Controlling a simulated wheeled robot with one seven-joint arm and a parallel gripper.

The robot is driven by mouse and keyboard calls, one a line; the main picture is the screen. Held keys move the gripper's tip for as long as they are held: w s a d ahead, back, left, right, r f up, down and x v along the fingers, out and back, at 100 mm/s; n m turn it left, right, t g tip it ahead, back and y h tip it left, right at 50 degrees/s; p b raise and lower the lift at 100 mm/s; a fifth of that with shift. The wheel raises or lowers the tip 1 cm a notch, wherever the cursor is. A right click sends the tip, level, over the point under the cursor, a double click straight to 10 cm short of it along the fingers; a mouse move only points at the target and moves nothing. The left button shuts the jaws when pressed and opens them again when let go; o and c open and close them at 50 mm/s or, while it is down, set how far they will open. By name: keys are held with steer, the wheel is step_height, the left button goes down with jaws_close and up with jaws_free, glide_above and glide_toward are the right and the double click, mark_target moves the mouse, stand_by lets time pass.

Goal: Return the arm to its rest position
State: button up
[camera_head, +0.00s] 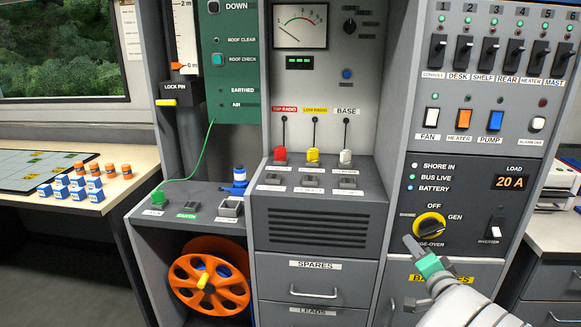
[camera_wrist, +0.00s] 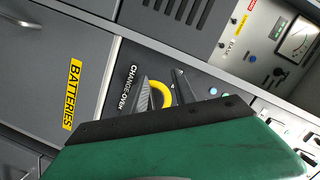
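My gripper (camera_head: 430,254) is at the lower right in the camera_head view, just below the yellow CHANGE-OVER knob (camera_head: 430,225) on the dark power panel. In the wrist view the two fingers of my gripper (camera_wrist: 165,92) stand apart, with part of the yellow knob (camera_wrist: 161,91) showing between and beyond them. Nothing is seen held. Whether a finger touches the knob or panel cannot be told. The green gripper body hides the lower part of the wrist view.
The BATTERIES door (camera_wrist: 75,95) lies below the knob. The inverter switch (camera_head: 496,229) is to its right. An orange reel (camera_head: 208,277) and a green cable (camera_head: 196,160) are further left.

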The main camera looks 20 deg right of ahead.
steer(key=w+a+r+n+g+y+p, duration=0.25)
steer(key=w+a+n+p, duration=0.2)
steer(key=a, duration=0.65)
steer(key=w+a+r+n+g+y+p, duration=0.25)
steer(key=w+a+n+y+p, duration=0.2)
steer(key=a, duration=0.55)
steer(key=s+a+r+n+g+p, duration=0.3)
steer(key=s+a+r+p, duration=0.1)
steer(key=s+a, duration=0.3)
steer(key=s+a+r+n+g+p, duration=0.3)
steer(key=s+a+p, duration=0.4)
steer(key=a, duration=0.4)
step_height(320, 180, up, 2)
steer(key=shift+r+n+g+h, duration=0.1)
steer(key=shift+n+g+h, duration=0.3)
steer(key=shift+g, duration=0.1)
steer(key=shift+d, duration=0.1)
